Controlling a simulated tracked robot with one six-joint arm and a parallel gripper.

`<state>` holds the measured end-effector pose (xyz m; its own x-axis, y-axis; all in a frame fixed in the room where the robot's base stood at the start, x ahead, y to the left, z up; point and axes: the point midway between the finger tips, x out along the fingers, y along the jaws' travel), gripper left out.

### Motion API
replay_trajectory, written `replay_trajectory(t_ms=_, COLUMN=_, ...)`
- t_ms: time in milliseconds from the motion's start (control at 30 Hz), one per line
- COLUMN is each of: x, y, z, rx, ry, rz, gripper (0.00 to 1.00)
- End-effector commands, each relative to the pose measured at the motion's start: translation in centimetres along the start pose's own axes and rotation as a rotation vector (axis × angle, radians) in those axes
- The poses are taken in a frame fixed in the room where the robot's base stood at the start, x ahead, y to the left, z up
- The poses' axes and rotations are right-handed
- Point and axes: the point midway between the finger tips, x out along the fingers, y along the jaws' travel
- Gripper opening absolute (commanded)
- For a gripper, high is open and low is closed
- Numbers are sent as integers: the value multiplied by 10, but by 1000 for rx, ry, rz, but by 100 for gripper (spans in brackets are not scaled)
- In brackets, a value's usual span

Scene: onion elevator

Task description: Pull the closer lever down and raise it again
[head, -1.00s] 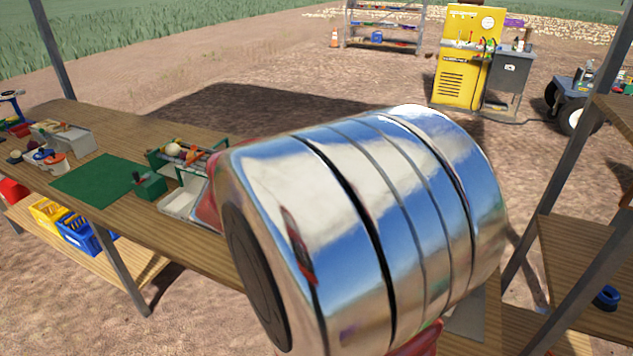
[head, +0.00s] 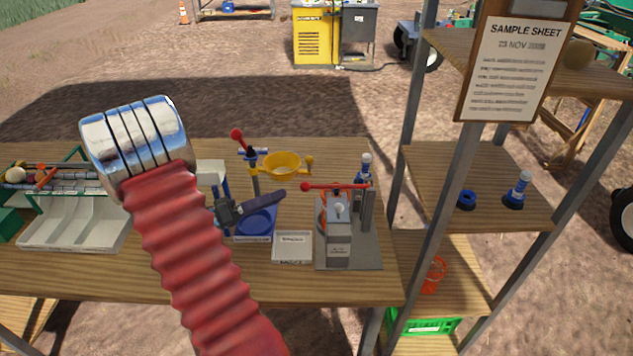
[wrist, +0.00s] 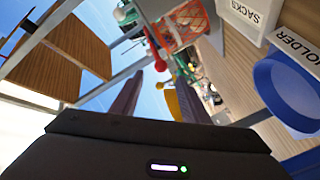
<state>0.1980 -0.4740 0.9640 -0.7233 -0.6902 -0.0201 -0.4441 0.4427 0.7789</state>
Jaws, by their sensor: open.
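A grey boxy machine (head: 338,235) stands on a grey plate at the right of the bench. A red lever (head: 322,187) lies roughly level across its top, with a round red end at the left. This looks like the closer; its label is too small to read. My gripper (head: 272,199) is left of the machine, above the blue holder (head: 256,224), its fingers pointing right towards the lever and apart from it. In the wrist view my gripper (wrist: 157,88) shows two spread, empty fingers. A red-knobbed rod (wrist: 156,50) shows beyond them.
A stand with a yellow funnel (head: 281,164) and another red-knobbed lever (head: 238,137) is behind my gripper. A white tray (head: 292,247) sits before the holder. A shelf post (head: 455,190) and sample sheet (head: 510,65) rise at right. A sorting tray (head: 70,233) is at left.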

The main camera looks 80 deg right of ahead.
Motion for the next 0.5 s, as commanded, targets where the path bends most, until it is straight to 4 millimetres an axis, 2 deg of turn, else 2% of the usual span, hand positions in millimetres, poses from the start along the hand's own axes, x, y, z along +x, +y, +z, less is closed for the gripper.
replay_trajectory(t_ms=500, x=7, y=-4, z=-1, rx=16, ry=17, rz=13, gripper=41)
